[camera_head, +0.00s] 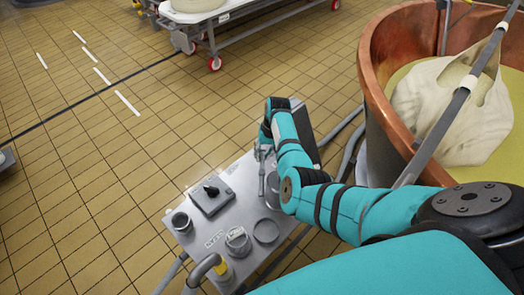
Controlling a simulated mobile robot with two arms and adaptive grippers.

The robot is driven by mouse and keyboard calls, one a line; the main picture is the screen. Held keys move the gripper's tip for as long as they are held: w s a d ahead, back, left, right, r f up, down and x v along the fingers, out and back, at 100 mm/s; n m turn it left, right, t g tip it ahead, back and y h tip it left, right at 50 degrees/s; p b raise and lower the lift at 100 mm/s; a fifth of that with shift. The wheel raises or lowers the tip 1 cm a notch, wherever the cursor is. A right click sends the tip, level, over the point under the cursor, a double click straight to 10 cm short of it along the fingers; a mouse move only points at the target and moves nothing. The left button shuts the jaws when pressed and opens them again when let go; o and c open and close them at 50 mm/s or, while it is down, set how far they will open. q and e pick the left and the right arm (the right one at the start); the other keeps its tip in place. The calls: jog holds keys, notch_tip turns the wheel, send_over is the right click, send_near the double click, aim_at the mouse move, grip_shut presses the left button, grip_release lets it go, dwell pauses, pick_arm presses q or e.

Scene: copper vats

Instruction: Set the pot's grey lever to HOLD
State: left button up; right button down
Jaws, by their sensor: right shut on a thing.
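My right arm reaches in from the right over a grey metal bench (205,235) beside the copper vat. My right gripper (264,153) points down at the back of the bench. It is shut on what looks like the pot's grey lever (262,178), a thin upright grey piece below the fingers. My wrist and forearm hide much of the pot and the right side of the bench. I cannot make out a HOLD mark or the lever's exact setting. My left gripper is not in view.
A grey plate with a black knob (211,192), a dark cup (181,222), a lidded jar (237,241) and a curved grey pipe (205,268) stand on the bench. The copper vat (378,105) holds a cloth bundle (450,110). Tiled floor at left is free.

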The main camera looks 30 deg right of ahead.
jog(key=shift+w+a+r+n+g, duration=0.1)
jog(key=shift+w+a+n+g, duration=0.15)
jog(key=shift+a+n, duration=1)
jog(key=shift+w+a+r+n+g, duration=0.2)
jog(key=shift+a+n, duration=0.45)
jog(key=shift+n, duration=1.1)
jog(key=shift+w+a+f+n+g, duration=0.1)
jog(key=shift+w+a+n+g, duration=0.2)
jog(key=shift+a+n, duration=0.95)
jog(key=shift+d+n, duration=0.25)
jog(key=shift+n, duration=0.1)
jog(key=c, duration=1.3)
grip_release()
jog(key=shift+a+f, duration=0.1)
jog(key=shift+o, duration=0.2)
jog(key=shift+s+d, duration=0.1)
jog(key=shift+d, duration=0.1)
notch_tip(320, 180, up, 12)
jog(key=d, duration=0.2)
jog(key=shift+w, duration=0.4)
jog(key=shift+f, duration=0.15)
